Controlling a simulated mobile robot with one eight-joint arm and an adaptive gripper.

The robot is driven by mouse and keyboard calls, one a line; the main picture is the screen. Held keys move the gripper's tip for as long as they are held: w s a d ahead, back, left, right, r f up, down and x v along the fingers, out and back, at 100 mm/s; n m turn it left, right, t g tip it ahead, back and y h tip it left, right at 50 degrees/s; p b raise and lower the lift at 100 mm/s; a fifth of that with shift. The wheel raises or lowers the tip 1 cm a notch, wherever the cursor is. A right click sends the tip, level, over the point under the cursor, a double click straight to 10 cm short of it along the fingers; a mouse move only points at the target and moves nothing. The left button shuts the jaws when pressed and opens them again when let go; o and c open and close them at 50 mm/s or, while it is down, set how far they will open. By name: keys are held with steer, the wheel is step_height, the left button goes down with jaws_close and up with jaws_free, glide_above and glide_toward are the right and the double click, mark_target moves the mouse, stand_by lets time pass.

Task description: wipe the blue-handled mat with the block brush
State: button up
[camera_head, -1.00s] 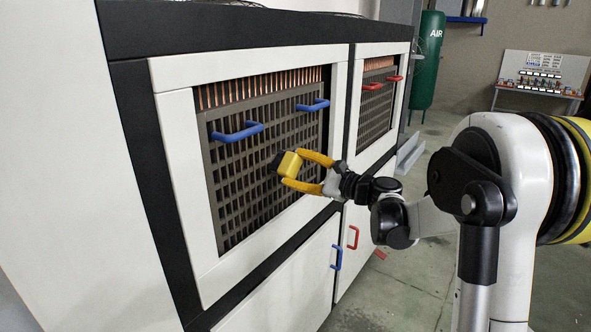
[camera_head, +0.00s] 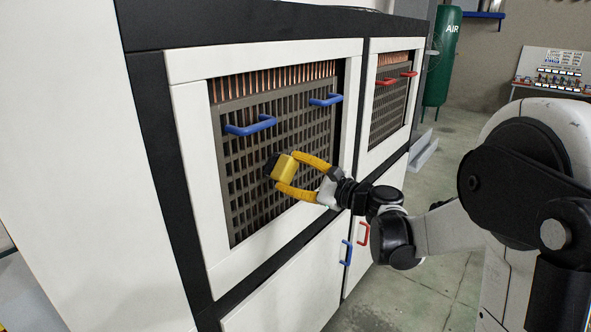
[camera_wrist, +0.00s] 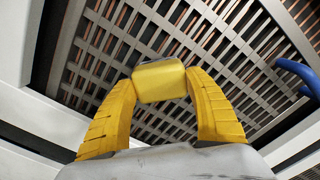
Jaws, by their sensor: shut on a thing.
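The blue-handled mat (camera_head: 240,150) is a grey grid panel with two blue handles, set upright in a white-framed opening of the cabinet. It also shows in the wrist view (camera_wrist: 235,45), with one blue handle at the right edge. My gripper (camera_head: 283,178) is shut on the block brush (camera_head: 284,167), a yellow block with a dark face turned to the mat. In the wrist view the brush (camera_wrist: 160,82) sits between the yellow fingertips. The brush is in front of the mat's lower middle, below the handles. I cannot tell whether it touches the grid.
A second grid with red handles (camera_head: 393,80) is in the opening to the right. White doors below carry a blue handle (camera_head: 346,252) and a red handle (camera_head: 363,233). A green air cylinder (camera_head: 442,55) stands behind. Floor (camera_head: 425,290) is open at the right.

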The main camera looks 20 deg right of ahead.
steer(key=shift+r+p, duration=0.7)
steer(key=shift+r, duration=0.25)
steer(key=w+d, duration=0.4)
steer(key=d, duration=0.2)
steer(key=shift+w+b, duration=0.15)
steer(key=shift+b, duration=0.15)
steer(key=shift+f, duration=0.1)
steer(key=v, duration=0.6)
steer(key=shift+d, duration=0.1)
steer(key=shift+v, duration=1.5)
